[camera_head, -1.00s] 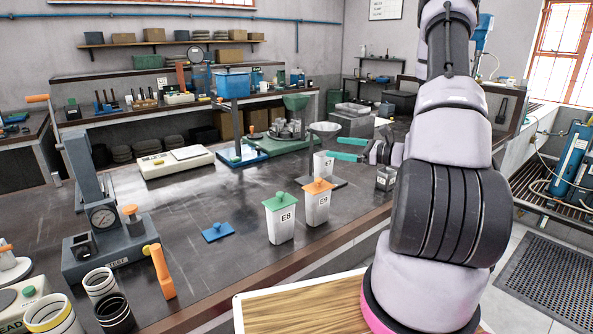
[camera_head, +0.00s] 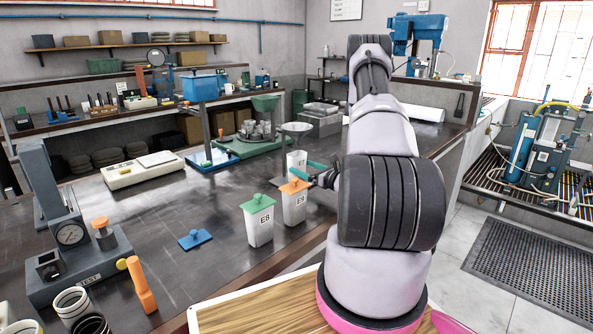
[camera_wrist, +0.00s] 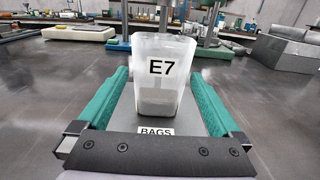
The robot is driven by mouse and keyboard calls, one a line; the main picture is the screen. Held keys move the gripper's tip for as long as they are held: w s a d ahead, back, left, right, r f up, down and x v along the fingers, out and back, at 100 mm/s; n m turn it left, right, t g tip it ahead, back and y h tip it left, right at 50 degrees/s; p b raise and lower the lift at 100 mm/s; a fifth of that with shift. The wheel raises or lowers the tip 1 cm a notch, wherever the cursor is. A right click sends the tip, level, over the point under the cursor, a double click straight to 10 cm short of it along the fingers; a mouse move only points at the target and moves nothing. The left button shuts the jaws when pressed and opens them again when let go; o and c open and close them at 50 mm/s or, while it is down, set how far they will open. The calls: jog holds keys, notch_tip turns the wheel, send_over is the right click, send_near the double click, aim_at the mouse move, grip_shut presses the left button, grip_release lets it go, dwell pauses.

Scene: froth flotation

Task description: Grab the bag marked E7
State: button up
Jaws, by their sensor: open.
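The E7 bag (camera_wrist: 158,75) is a translucent, open-topped pouch with grey material in its lower part. It stands upright on a grey stand base labelled BAGS (camera_wrist: 125,122) in the wrist view. My gripper (camera_wrist: 161,78) is open, with one green finger on each side of the bag. Gaps show between bag and fingers, so it is not gripped. In the head view the bag (camera_head: 296,158) is partly hidden behind the orange-lidded container, and my gripper (camera_head: 312,172) is beside it, partly hidden by my arm.
An orange-lidded container (camera_head: 294,207) and a green-lidded container marked E8 (camera_head: 259,226) stand in front of the bag. A blue lid (camera_head: 195,240) lies to the left. A white scale (camera_head: 143,171) and a press (camera_head: 75,250) stand further left. The dark bench is otherwise fairly clear between them.

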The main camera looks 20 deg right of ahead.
aim_at(301, 166)
jog(key=shift+x, duration=2)
jog(key=c, duration=1.2)
jog(key=shift+o, duration=0.2)
jog(key=shift+d, duration=0.1)
